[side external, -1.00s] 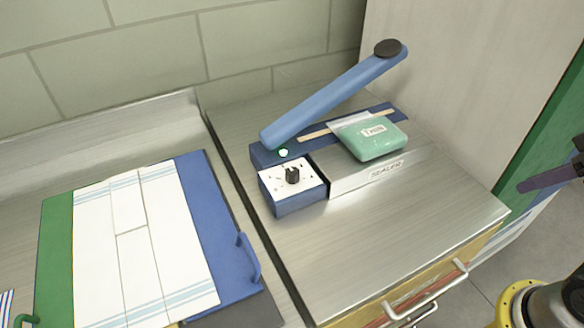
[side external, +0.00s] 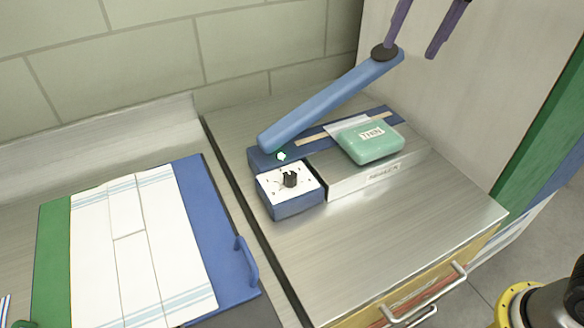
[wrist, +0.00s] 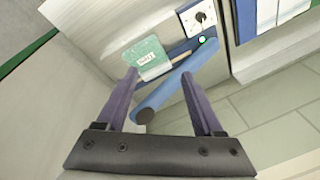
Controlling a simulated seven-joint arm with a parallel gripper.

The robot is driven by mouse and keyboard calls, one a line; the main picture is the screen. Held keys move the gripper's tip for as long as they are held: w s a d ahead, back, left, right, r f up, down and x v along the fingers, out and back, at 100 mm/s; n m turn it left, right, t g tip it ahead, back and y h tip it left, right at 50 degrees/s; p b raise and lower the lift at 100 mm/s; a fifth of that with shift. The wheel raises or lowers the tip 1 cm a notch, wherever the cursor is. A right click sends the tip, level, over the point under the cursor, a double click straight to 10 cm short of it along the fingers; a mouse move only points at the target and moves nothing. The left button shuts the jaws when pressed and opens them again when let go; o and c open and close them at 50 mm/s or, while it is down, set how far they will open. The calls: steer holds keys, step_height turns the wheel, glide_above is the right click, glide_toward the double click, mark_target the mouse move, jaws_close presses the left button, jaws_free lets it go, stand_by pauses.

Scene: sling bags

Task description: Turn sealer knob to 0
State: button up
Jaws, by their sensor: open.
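The sealer (side external: 345,178) stands on the metal counter, with its blue lever arm (side external: 330,103) raised at a slant and a dark round pad at the upper end. Its black knob (side external: 290,179) sits on a white dial plate at the near left corner; the dial numbers are too small to read. In the wrist view the knob (wrist: 200,17) is at the top, far beyond my fingers. My gripper (side external: 430,25) is open and empty at the top right, above and beyond the lever's end. In the wrist view my gripper's two purple fingers (wrist: 160,85) are apart, with the lever showing between them.
A green bag labelled "THIN" (side external: 370,142) lies on the sealer. A green light (side external: 281,156) shows beside the knob. A blue, white and green folded item (side external: 130,240) lies on the left. A pale wall (side external: 450,100) stands at the right. The front counter (side external: 370,240) is clear.

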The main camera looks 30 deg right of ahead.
steer(key=w+a+f+g, duration=0.2)
steer(key=w+a+f, duration=0.3)
steer(key=w+a, duration=0.3)
steer(key=n, duration=0.2)
glide_toward(290, 175)
steer(key=shift+g+h, duration=0.4)
steer(key=f, duration=0.8)
steer(key=shift+w+a+f, duration=0.25)
steer(key=shift+w+a, duration=0.1)
jaws_close()
